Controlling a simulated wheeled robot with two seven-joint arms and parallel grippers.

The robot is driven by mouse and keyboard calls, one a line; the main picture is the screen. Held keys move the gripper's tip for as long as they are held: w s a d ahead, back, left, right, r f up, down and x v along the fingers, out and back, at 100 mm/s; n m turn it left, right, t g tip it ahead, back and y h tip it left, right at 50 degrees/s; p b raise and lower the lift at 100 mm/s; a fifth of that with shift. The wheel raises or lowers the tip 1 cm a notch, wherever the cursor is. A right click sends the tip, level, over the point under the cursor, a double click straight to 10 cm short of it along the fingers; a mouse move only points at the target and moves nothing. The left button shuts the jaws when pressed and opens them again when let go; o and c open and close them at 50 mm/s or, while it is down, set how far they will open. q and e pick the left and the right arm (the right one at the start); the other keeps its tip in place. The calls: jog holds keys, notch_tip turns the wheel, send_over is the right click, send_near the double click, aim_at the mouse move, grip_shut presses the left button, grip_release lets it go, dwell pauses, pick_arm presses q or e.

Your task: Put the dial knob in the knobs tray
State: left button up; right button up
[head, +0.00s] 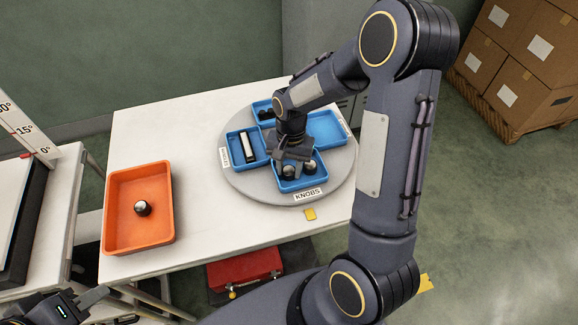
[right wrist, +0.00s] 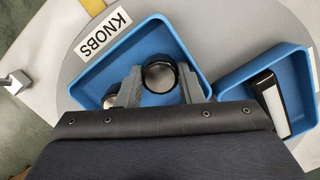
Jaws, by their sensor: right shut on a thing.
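The blue knobs tray (head: 318,180), labelled KNOBS, sits on a round grey turntable; it also shows in the right wrist view (right wrist: 188,52). My right gripper (head: 289,163) reaches down over this tray. In the right wrist view its fingers (right wrist: 161,90) are shut on a black dial knob with a silver top (right wrist: 159,76), within the tray's outline. I cannot tell whether that knob touches the tray floor. A second knob (right wrist: 110,101) is beside one finger, partly hidden. My left gripper (head: 112,308) is at the bottom left, empty, its fingers apart.
An orange tray (head: 112,230) with one similar knob (head: 142,208) stands on the left of the white table (head: 200,222). Other blue trays share the turntable (head: 240,188); one holds a black-and-white handle (head: 249,138). A red toolbox (head: 245,268) is below the table's front edge.

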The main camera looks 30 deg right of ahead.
jog(key=o, duration=1)
jog(key=shift+o, duration=0.2)
jog(key=shift+r, duration=0.1)
